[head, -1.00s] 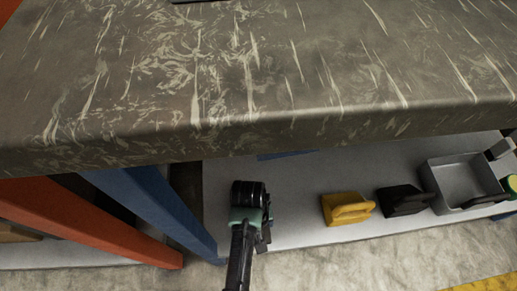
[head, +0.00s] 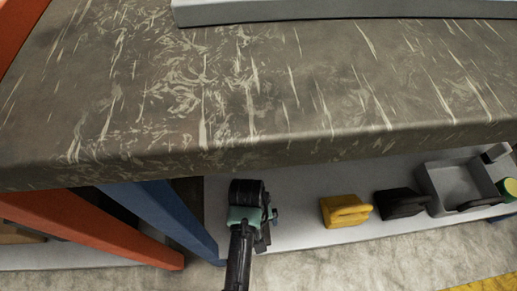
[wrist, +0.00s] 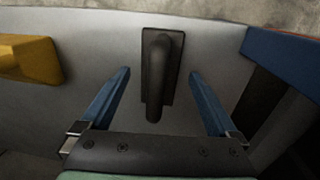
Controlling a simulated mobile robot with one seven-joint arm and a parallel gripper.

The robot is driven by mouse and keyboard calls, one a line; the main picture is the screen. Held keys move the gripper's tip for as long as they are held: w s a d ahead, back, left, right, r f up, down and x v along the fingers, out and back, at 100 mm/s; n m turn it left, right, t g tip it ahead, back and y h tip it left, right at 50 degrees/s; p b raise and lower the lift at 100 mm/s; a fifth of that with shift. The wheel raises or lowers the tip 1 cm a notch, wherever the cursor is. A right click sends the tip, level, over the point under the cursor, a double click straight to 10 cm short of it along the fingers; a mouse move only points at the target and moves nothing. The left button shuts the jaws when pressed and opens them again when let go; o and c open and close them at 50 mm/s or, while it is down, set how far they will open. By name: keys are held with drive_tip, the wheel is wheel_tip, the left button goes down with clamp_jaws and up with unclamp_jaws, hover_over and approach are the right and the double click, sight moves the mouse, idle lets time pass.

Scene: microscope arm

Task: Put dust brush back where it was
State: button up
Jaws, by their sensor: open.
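A dark tool with a flat rectangular base and a rounded handle, which I take to be the dust brush (wrist: 161,62), lies on the grey lower shelf (wrist: 95,28) in the wrist view. My gripper (wrist: 159,73) is open, with one blue finger on each side of the handle and visible gaps on both sides. Whether the fingers are level with the handle or above it I cannot tell. In the head view my gripper (head: 268,230) is at the left part of the shelf, below the tabletop edge, and the dark tool is not clearly visible there.
The stone-patterned tabletop (head: 300,90) overhangs the shelf. A blue post (head: 165,215) stands just left of my gripper. A yellow handled tool (head: 345,209), a black one (head: 400,202) and a grey bin (head: 440,190) are to the right. Bare shelf separates my gripper from the yellow tool.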

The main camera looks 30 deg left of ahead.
wheel_tip(320, 180, up, 9)
drive_tip(key=p, duration=0.4)
drive_tip(key=shift+s+a+r+p, duration=0.2)
drive_tip(key=shift+s+a+p, duration=0.05)
drive_tip(key=shift+a+p, duration=0.1)
